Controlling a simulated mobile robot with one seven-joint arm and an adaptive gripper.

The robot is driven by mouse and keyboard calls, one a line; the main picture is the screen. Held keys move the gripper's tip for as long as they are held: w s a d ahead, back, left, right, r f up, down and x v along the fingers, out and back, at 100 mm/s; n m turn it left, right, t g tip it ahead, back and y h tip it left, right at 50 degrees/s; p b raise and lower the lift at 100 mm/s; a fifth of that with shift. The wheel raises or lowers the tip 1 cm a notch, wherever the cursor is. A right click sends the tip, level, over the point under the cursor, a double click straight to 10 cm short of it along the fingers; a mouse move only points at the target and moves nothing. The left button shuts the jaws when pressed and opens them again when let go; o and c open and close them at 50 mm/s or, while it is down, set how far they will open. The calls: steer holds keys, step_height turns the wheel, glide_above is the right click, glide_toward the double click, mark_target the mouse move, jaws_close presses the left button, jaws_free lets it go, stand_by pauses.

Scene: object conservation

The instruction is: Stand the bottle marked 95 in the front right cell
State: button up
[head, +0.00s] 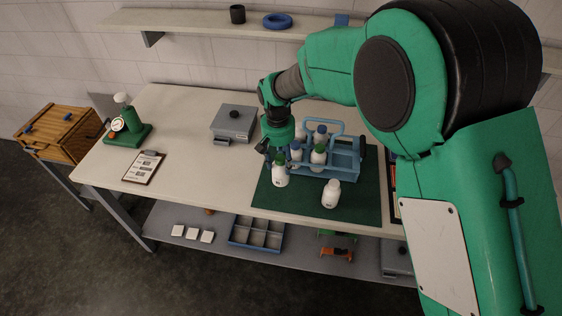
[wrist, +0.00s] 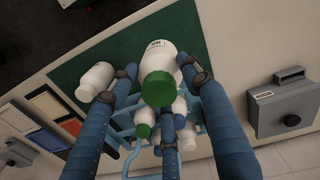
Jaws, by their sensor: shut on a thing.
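My gripper (head: 272,150) is shut on a white bottle with a green cap (head: 280,178), in front of the carrier's left end. In the wrist view the fingers (wrist: 160,80) are around this bottle (wrist: 160,58); its label has small dark print I cannot read. It looks close to upright; I cannot tell whether it touches the mat. The blue carrier (head: 345,170) has a raised handle and holds several white bottles, including a green-capped one (head: 318,155) and a blue-capped one (head: 296,153). The front right cell is not clearly visible. A white-capped bottle (head: 331,195) stands apart on the mat.
The green mat (head: 300,205) lies under the carrier. A grey box with a black knob (head: 234,122) stands left of it. A clipboard (head: 144,167) and a green gauge device (head: 127,125) are farther left. Framed coloured panels (wrist: 48,115) lie beyond the carrier's right side.

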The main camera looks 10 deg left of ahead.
steer(key=shift+n, duration=0.5)
steer(key=w+d+r, duration=0.2)
steer(key=w+d, duration=0.1)
steer(key=d, duration=0.1)
steer(key=w+d+r, duration=0.1)
steer(key=w+d, duration=0.3)
steer(key=w+d+r, duration=0.2)
steer(key=w+d, duration=0.2)
steer(key=shift+d+r+p, duration=0.15)
steer(key=shift+r+p, duration=0.15)
step_height(320, 180, up, 4)
glide_above(344, 153)
steer(key=s, duration=0.5)
steer(key=shift+w+a+f+n, duration=0.15)
steer(key=shift+a+n, duration=0.15)
steer(key=shift+n, duration=0.1)
step_height(344, 153, down, 14)
steer(key=shift+r, duration=0.25)
steer(key=shift+f, duration=2.25)
steer(key=shift+f, duration=0.15)
